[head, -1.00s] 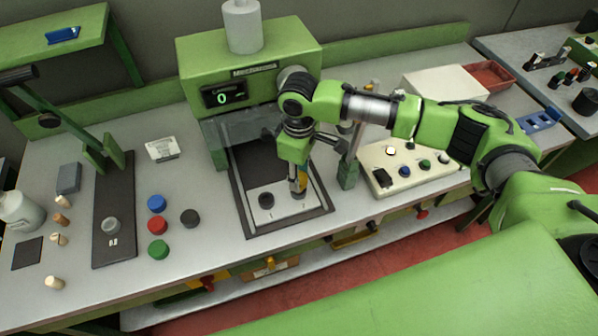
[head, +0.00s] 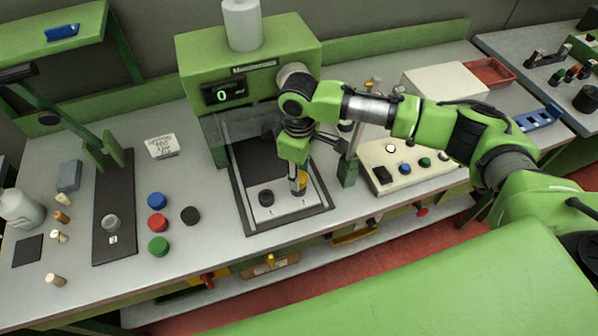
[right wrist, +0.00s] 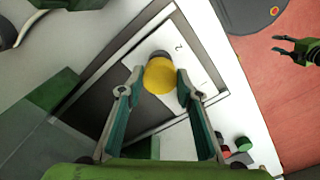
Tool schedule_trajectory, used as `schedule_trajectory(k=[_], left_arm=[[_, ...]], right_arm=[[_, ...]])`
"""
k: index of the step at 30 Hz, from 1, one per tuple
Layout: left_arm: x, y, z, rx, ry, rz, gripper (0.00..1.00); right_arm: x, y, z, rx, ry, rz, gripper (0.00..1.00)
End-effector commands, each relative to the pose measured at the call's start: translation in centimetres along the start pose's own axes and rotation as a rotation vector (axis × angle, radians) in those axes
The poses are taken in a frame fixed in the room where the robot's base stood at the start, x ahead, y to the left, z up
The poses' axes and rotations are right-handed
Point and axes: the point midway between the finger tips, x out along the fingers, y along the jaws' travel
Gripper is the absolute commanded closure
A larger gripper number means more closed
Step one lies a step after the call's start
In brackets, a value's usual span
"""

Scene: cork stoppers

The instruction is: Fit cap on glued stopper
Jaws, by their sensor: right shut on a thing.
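My right gripper (right wrist: 160,78) is shut on a yellow cap (right wrist: 160,77), which sits between its fingertips. The yellow cap also shows in the head view (head: 303,181). A dark round piece (right wrist: 157,54) shows just behind the cap, beside the printed 2 on the white plate (head: 284,206); the cap hides most of it. I cannot tell whether the two touch. A dark stopper (head: 266,198) stands on the plate near the 1. My left gripper (right wrist: 285,45) is open and empty above the red floor in the right wrist view. It is outside the head view.
Blue (head: 156,200), red (head: 157,223), green (head: 159,246) and black (head: 190,215) caps lie left of the press (head: 250,65). Several corks (head: 56,280) lie at the far left. A control box (head: 415,166) stands on the right. The bench's front middle is clear.

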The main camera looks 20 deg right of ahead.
Motion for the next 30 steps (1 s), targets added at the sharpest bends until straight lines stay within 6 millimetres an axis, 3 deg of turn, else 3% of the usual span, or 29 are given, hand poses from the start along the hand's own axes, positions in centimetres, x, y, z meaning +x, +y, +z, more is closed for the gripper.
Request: schedule_trajectory(k=[18,21,30], left_arm=[[-0.20,0.01,-0.03,0.000,0.000,0.000,0.65],[-0.18,0.01,-0.03,0.000,0.000,0.000,0.65],[-0.18,-0.03,0.04,-0.001,-0.001,0.000,0.65]], right_arm=[[0.81,-0.05,0.00,0.000,0.000,-0.001,0.78],[0.81,-0.03,-0.01,0.000,0.000,-0.001,0.48],[0.79,-0.01,0.00,0.000,0.000,0.000,0.48]])
